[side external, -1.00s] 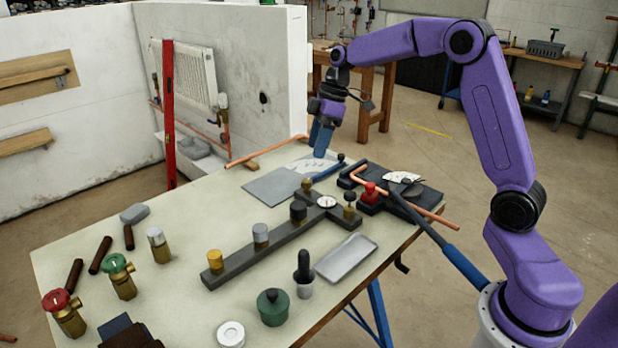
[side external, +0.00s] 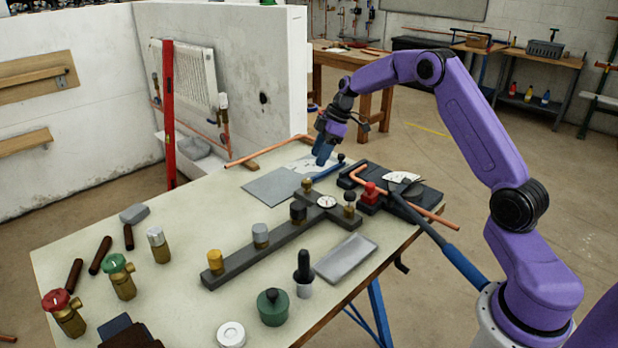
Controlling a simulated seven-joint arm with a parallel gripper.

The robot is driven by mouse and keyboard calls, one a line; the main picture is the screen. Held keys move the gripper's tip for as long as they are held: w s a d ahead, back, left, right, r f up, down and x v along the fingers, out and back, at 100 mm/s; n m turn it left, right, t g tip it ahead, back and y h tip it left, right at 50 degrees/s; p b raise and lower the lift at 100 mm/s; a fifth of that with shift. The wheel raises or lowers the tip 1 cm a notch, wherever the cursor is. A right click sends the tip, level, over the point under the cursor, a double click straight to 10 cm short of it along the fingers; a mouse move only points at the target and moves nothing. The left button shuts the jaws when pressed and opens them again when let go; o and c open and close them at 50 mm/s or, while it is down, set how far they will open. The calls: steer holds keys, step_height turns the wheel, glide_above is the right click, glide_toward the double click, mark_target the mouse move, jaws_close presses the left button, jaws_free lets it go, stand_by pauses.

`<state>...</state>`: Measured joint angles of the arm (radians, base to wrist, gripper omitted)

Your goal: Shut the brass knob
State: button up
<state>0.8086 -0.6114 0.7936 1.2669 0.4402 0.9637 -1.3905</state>
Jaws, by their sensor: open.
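A dark manifold bar (side external: 238,268) lies across the table with several knobs along it. A brass-coloured knob (side external: 215,261) stands upright at its near left end. A grey knob (side external: 260,235) and a black knob (side external: 298,212) stand farther along the bar. A smaller brass-coloured fitting (side external: 307,185) stands at its far end. I cannot tell whether any knob is open or shut. My gripper (side external: 321,160) is open and empty, pointing down above the back of the table, behind the bar and well away from the near brass knob. The gap between its fingers is hard to see.
A round gauge (side external: 326,202) and a black-topped valve (side external: 349,200) sit on the bar's side branch. A pipe bender (side external: 425,200) with a copper pipe is to the right. Green (side external: 115,263) and red (side external: 56,300) valves stand at left. A metal tray (side external: 346,259) lies at right.

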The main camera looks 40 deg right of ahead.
mark_target(307, 180)
steer(key=x, duration=0.8)
steer(key=shift+a+f, duration=0.1)
steer(key=shift+f, duration=0.15)
steer(key=c, duration=1)
